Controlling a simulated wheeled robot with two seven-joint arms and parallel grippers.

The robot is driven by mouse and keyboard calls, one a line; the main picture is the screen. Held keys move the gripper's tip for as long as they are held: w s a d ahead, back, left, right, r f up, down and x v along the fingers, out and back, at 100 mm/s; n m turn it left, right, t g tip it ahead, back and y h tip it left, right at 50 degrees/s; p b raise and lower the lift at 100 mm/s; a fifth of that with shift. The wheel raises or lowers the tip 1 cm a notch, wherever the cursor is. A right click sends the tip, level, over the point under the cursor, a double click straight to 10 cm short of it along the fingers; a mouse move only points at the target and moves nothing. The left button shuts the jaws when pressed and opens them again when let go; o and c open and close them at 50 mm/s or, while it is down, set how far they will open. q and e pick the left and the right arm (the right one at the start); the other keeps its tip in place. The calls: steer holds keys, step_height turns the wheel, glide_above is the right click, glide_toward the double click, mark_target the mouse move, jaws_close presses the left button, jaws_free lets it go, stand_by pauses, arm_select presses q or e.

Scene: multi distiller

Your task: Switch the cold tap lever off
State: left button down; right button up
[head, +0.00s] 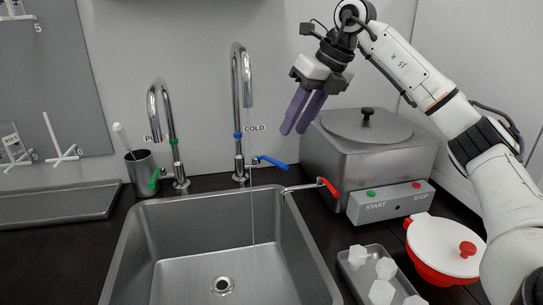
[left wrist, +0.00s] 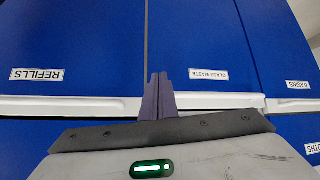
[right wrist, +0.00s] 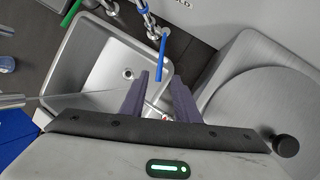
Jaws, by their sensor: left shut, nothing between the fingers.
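The cold tap (head: 237,110) is a tall chrome gooseneck with a blue collar, beside the COLD label. Its blue lever (head: 270,161) points right, and a thin water stream (head: 252,190) falls from the spout into the sink (head: 190,275). My right gripper (head: 295,129) is open and empty, above and to the right of the blue lever, not touching it. In the right wrist view the blue lever (right wrist: 163,55) shows just beyond the fingertips, between them in the picture. My left gripper (left wrist: 158,76) is shut and empty in the left wrist view, in front of blue drawers.
The green-lever tap (head: 167,135) stands to the left. The steel distiller (head: 366,150) stands right of the cold tap, with a red-lever outlet (head: 325,187) reaching over the sink edge. A tray (head: 348,271) with white cubes and a red-white pot (head: 440,250) are front right.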

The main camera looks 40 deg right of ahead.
steer(key=b+x, duration=0.1)
steer(key=x, duration=0.9)
jaws_close()
